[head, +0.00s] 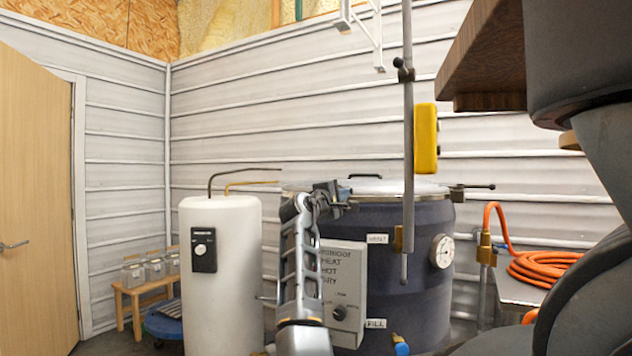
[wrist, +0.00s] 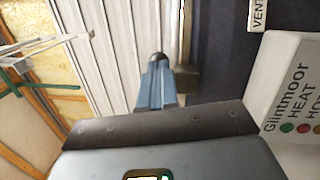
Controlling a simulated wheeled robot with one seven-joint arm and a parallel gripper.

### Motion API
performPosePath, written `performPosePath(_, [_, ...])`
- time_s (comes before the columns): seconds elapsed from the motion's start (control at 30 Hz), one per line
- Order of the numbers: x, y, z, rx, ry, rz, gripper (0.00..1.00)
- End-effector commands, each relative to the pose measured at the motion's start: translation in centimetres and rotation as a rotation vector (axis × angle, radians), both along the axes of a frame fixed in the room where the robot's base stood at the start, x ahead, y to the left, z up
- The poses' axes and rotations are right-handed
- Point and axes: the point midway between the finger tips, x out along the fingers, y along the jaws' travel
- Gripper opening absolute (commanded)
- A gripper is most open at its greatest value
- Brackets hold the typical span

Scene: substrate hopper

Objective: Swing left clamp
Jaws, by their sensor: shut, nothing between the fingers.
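The hopper is a dark blue drum (head: 405,270) with a pale metal lid (head: 385,187). On its right rim a clamp (head: 470,188) sticks out sideways with a dark-knobbed handle. My gripper (head: 338,196) is at the left rim, in front of where the left clamp would sit, and covers most of that spot. In the wrist view my blue fingers (wrist: 156,88) are together and empty. A dark rounded knob shows just beyond their tips, and a grey-brown block (wrist: 187,80) lies close beside them against the drum (wrist: 220,60). I cannot tell whether the fingers touch either.
A control box (head: 342,285) is on the drum's front, near my arm. A white tank (head: 222,275) stands left. A vertical grey rod (head: 408,130) with a yellow pendant (head: 425,138) hangs before the drum. An orange hose (head: 545,268) lies coiled at right.

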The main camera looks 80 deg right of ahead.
Motion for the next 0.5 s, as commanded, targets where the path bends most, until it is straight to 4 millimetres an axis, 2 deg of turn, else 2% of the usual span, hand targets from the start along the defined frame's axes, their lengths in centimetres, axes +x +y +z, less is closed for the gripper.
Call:
performPosePath(0.1, [-1.8,-0.7,0.5,0.003,0.001,-0.006,0.0])
performPosePath(0.5, [-6.4,-3.5,0.2,0.002,0.0,-0.007,0.0])
